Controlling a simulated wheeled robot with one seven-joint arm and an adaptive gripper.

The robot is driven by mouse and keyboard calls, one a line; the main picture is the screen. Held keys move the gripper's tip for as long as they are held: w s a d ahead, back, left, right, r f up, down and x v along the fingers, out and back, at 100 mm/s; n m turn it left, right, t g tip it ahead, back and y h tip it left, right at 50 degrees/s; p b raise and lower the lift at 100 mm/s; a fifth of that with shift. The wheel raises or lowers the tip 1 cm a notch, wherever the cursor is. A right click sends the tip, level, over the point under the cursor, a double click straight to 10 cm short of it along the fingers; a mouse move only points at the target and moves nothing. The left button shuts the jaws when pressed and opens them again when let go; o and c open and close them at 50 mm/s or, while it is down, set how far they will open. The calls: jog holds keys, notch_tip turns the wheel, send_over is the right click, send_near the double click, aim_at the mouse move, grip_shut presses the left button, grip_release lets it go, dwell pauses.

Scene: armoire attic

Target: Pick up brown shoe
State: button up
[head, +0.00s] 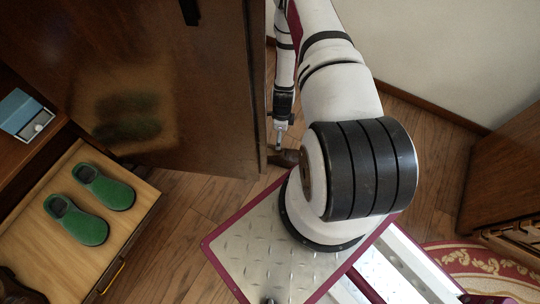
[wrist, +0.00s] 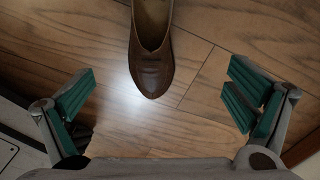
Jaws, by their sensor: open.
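The brown shoe (wrist: 151,60) lies on the wooden floor at the top middle of the wrist view, its toe pointing down toward my gripper. Its heel end is cut off by the frame edge. In the head view only a small part of the brown shoe (head: 287,157) shows, beside the open door's lower edge and partly hidden by my arm. My gripper (wrist: 158,98) is open, with its green-padded fingers spread wide to either side of the toe, apart from the shoe and holding nothing. In the head view my gripper is at the far end of the arm, near the shoe.
A dark wooden door (head: 190,90) stands close left of my arm. An open drawer (head: 128,215) at the lower left holds a pair of green shoes (head: 104,187). A blue box (head: 20,112) sits on a shelf. A patterned red rug (head: 480,262) lies at the right, near wooden furniture.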

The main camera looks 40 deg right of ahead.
aim_at(286, 158)
jog(key=f+b, duration=0.1)
jog(key=f, duration=0.2)
jog(key=f+b, duration=0.1)
jog(key=f, duration=0.3)
jog(key=f+b, duration=0.2)
jog(key=f, duration=0.2)
jog(key=shift+s+a+f, duration=0.1)
jog(key=shift+s+a, duration=0.25)
jog(key=shift+s+a+f+b, duration=0.1)
jog(key=shift+f+b, duration=0.75)
jog(key=shift+f, duration=0.45)
jog(key=shift+s+a+f+b, duration=0.1)
jog(key=shift+f+b, duration=0.7)
jog(key=shift+f, duration=0.5)
jog(key=c, duration=1.7)
